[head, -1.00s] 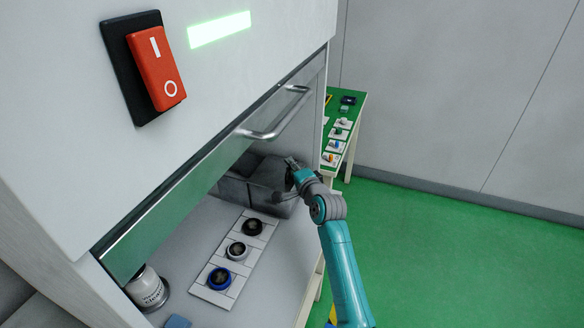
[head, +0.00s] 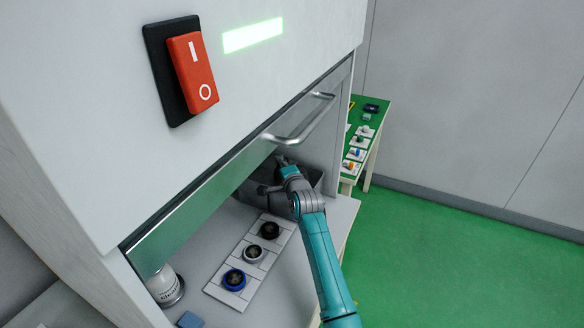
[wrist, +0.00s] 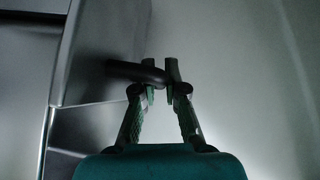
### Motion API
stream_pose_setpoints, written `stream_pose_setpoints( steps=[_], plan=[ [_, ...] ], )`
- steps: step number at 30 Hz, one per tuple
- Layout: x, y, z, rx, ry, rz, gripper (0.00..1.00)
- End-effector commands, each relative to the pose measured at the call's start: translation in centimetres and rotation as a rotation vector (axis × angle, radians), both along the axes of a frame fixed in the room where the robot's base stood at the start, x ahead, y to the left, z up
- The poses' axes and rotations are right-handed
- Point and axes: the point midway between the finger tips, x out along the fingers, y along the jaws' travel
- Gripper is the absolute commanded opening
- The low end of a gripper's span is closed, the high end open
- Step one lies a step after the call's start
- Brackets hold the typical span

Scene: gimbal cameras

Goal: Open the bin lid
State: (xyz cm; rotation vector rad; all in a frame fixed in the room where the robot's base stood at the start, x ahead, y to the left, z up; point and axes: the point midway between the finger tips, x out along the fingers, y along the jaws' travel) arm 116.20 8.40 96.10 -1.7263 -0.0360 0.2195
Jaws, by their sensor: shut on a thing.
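The dark grey bin (head: 314,178) stands at the back right inside the hood, partly hidden by my arm in the head view. In the wrist view, the bin (wrist: 98,48) fills the upper left, and a dark rounded handle (wrist: 136,71) sticks out from it to the right. My gripper (head: 281,162) is at the bin, under the hood's sash. In the wrist view, my gripper (wrist: 161,74) has its two fingers closed around the end of the handle. The head view is too small and dark to tell how far the lid is raised.
The hood's sash handle (head: 300,122) is just above my arm. A white rack (head: 222,284) with several round pieces lies on the hood floor, left of my arm. A white jar (head: 163,285) stands front left. A green side table (head: 373,120) is beyond the hood.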

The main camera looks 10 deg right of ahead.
Motion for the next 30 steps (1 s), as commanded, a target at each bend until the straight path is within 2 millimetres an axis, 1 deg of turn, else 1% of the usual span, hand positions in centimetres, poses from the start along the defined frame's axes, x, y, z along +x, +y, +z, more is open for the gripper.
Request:
stream_pose_setpoints(
  steps=[7,8,9,20,25,30],
  plan=[
    [0.0,-0.1,0.0,0.000,0.001,-0.001,0.00],
    [0.0,-0.1,0.0,0.000,0.000,-0.001,0.18],
    [0.0,-0.1,0.0,0.000,0.001,-0.001,0.23],
    [-0.3,-0.1,-0.1,0.000,0.001,-0.001,0.23],
    [-1.9,-0.4,0.1,0.000,-0.001,-0.001,0.23],
    [-4.7,-0.8,0.4,0.000,0.000,-0.001,0.23]
  ],
)
